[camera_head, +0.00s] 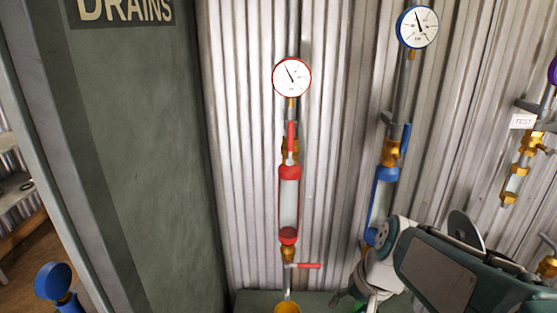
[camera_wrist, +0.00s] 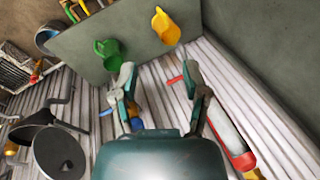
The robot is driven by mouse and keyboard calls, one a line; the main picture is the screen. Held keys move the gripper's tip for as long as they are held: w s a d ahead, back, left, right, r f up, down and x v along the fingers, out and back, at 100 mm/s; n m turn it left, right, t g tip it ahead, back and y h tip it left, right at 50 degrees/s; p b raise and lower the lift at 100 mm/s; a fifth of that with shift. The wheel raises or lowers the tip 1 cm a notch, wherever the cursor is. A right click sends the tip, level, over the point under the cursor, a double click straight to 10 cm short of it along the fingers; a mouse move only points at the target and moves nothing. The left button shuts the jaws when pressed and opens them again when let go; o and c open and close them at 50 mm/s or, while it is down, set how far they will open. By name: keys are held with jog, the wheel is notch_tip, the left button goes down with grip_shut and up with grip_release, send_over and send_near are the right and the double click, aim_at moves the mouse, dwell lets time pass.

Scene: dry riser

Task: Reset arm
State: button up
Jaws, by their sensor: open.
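My arm enters the head view from the lower right, in front of the corrugated wall. My gripper (camera_wrist: 158,72) is open in the wrist view, its two fingers spread with nothing between them. In the head view the gripper is partly hidden behind my arm and the frame's bottom edge. The red riser pipe (camera_head: 289,205) stands left of my arm, with a white gauge (camera_head: 292,77) on top. Its upper red handle (camera_head: 291,138) is in line with the pipe. Its lower red handle (camera_head: 307,266) points sideways. The red pipe (camera_wrist: 226,128) is beside the right finger in the wrist view.
A blue riser (camera_head: 382,195) with a gauge (camera_head: 417,27) stands close behind my arm. Another riser with a TEST tag (camera_head: 523,121) is at right. A green cup (camera_wrist: 107,48) and a yellow cup (camera_wrist: 166,28) sit on a grey-green surface (camera_wrist: 135,22). A DRAINS panel (camera_head: 150,130) is at left.

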jog(key=s+d+r+n+t+h, duration=0.2)
jog(key=s+r+n+t+h, duration=0.1)
jog(key=s, duration=0.6)
jog(key=shift+s+d+r+n+t, duration=0.3)
jog(key=shift+d+r+t, duration=0.1)
jog(key=shift+r, duration=0.5)
jog(key=shift+w+a, duration=0.1)
